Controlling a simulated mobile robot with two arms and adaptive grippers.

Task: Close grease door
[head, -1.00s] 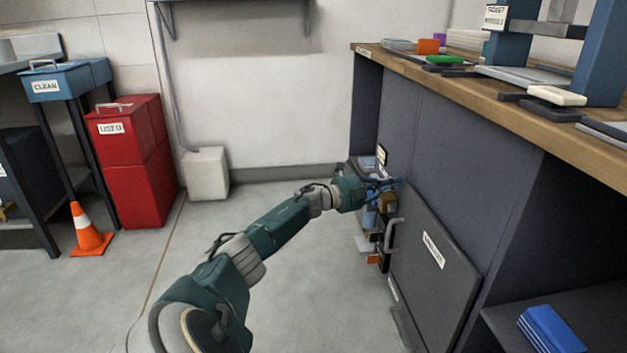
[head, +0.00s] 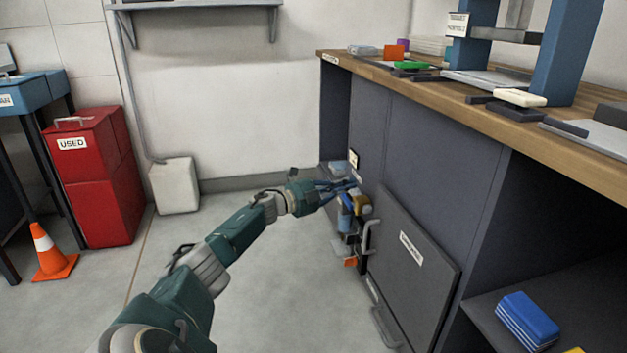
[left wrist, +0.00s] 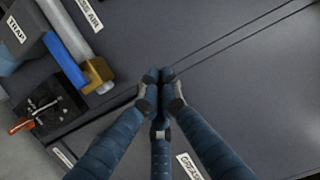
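The grease door (head: 420,248) is a dark grey panel low on the cabinet front, with a white label and a grey handle (head: 369,237) at its left edge. How far it stands from the frame cannot be told. My left gripper (head: 352,184), with blue fingers, is above and left of the handle, near the door's upper left corner. In the left wrist view its fingertips (left wrist: 159,76) are drawn together with nothing visible between them. A label reading GREASE (left wrist: 189,167) shows below, partly hidden by a finger. My right gripper is out of view.
Air fittings with a yellow block (head: 362,204) stick out from the cabinet left of the door. They also show in the left wrist view, with a TRAP bottle (left wrist: 28,38). A wooden bench top (head: 440,98) lies above. A red USED bin (head: 100,190) and cone (head: 50,254) stand left.

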